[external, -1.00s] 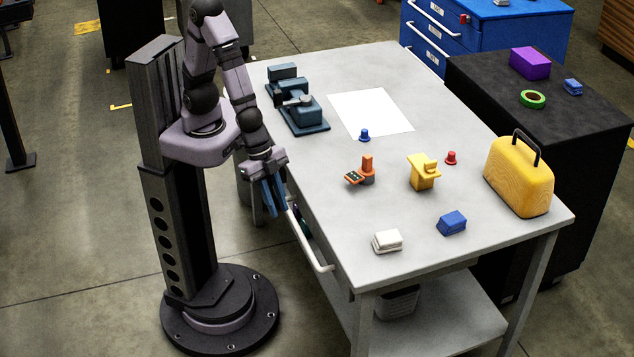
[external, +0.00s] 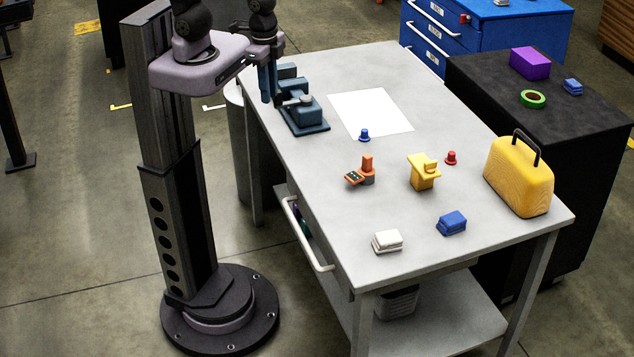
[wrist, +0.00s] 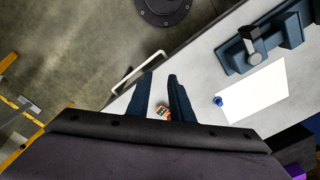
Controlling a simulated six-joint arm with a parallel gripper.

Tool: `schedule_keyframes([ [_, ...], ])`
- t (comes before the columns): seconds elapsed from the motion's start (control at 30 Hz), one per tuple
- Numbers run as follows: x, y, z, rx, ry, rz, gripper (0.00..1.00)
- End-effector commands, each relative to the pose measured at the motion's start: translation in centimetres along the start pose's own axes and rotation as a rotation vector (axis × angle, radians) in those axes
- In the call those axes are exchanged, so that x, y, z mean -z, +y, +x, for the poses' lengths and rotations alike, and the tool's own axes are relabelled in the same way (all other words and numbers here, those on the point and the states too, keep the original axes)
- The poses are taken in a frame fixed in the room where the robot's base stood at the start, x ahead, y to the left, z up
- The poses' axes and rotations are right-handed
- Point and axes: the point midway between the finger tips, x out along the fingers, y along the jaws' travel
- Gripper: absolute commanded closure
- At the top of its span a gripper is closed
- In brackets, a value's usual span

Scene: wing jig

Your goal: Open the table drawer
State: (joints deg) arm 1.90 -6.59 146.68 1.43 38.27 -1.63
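The table drawer has a white bar handle (external: 306,235) on the left long side of the grey table (external: 330,170). Between handle and table edge is a dark gap with small coloured bits, so the drawer seems at least a little out; how far I cannot tell. My gripper (external: 270,98) points down at the table's far left edge, beside the teal vise, well apart from the handle. In the wrist view the fingers of my gripper (wrist: 160,76) are apart with nothing between them. The handle (wrist: 138,72) shows there beyond the fingertips, to the left.
On the table are the teal vise (external: 304,112), white sheet (external: 370,113), an orange part (external: 366,170), a yellow part (external: 423,172), white block (external: 387,241), blue block (external: 452,222) and yellow case (external: 520,175).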

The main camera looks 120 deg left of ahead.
Motion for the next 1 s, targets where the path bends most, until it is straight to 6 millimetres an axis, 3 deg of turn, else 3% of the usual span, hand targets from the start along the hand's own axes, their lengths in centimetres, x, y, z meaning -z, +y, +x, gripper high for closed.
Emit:
schedule_keyframes([
  [0.03,-0.3,-0.2,-1.8,-0.006,-0.012,-0.012,0.80],
  [0.07,-0.8,-0.1,-2.0,-0.014,-0.029,-0.015,0.80],
  [0.1,-1.2,0.4,0.4,-0.017,-0.045,0.003,0.80],
  [0.37,-1.9,2.1,6.1,-0.015,-0.086,0.081,0.80],
  [0.73,-2.2,5.4,18.3,0.013,-0.165,0.262,0.80],
  [1.0,0.6,8.3,27.3,0.062,-0.168,0.450,0.80],
])
